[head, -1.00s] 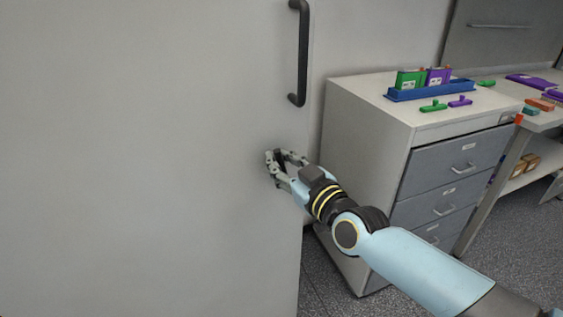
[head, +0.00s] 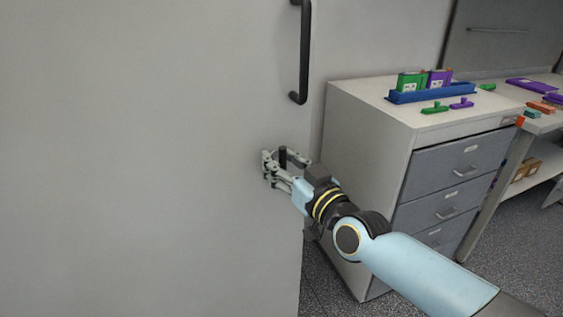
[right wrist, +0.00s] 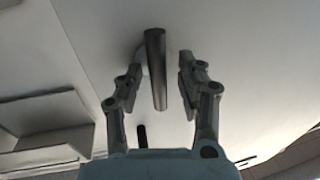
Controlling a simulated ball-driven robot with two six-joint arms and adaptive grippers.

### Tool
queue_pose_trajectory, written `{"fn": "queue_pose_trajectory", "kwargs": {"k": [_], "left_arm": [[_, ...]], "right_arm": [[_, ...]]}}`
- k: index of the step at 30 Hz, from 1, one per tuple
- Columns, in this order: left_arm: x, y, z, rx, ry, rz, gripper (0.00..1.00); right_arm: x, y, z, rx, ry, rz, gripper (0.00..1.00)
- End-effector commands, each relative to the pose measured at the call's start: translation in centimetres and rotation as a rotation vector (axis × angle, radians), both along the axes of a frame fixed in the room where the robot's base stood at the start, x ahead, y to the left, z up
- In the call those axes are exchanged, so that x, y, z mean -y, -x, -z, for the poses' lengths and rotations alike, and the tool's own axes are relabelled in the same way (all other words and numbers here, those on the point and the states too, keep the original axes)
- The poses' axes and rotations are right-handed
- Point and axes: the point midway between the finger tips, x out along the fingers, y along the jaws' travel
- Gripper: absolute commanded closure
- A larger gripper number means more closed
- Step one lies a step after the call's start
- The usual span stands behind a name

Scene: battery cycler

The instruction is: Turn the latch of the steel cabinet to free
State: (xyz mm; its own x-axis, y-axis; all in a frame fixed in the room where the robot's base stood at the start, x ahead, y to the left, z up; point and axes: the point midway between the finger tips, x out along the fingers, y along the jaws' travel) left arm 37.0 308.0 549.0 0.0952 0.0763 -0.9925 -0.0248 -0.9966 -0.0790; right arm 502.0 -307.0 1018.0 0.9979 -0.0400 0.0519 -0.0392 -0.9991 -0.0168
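The steel cabinet's grey door (head: 140,160) fills the left of the head view. The latch (head: 283,157) is a short dark bar low near the door's right edge, standing about upright. My right gripper (head: 285,164) is around it, open, with one finger on each side. In the right wrist view the latch (right wrist: 156,70) lies between the fingers of the right gripper (right wrist: 160,78), with a visible gap on both sides. My left gripper is not in view.
A dark door handle (head: 304,55) is fixed above the latch. A drawer unit (head: 365,150) stands close on the right, with a blue rack (head: 430,93) on top. A bench (head: 545,118) with small coloured items is beyond it. Floor (head: 345,300) shows below.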

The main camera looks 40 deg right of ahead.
Motion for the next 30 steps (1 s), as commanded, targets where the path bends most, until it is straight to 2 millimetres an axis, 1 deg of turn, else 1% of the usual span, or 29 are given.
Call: {"fn": "queue_pose_trajectory", "kwargs": {"k": [2,5,8,15,18,21,25,30], "left_arm": [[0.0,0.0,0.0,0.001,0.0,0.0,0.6],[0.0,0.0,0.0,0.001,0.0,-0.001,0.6],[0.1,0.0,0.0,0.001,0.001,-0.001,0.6],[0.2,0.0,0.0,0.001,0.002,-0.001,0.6],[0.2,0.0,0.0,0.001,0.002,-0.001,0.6],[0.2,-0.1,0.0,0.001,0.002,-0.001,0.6],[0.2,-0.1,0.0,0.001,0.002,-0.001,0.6],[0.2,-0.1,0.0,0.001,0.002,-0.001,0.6]], "right_arm": [[0.0,0.1,0.0,0.001,0.001,0.0,0.62],[0.0,0.9,0.1,-0.001,0.001,0.0,0.62],[-0.1,2.6,0.3,-0.003,0.002,-0.001,0.62],[-0.4,8.1,0.6,-0.004,0.001,-0.002,0.62],[-0.5,9.9,0.6,-0.003,0.001,-0.002,0.62],[-0.5,11.1,0.7,-0.003,0.0,-0.002,0.62],[-0.6,11.9,0.7,-0.001,0.0,-0.002,0.62],[-0.6,11.9,0.6,0.0,0.0,-0.002,0.62]]}}
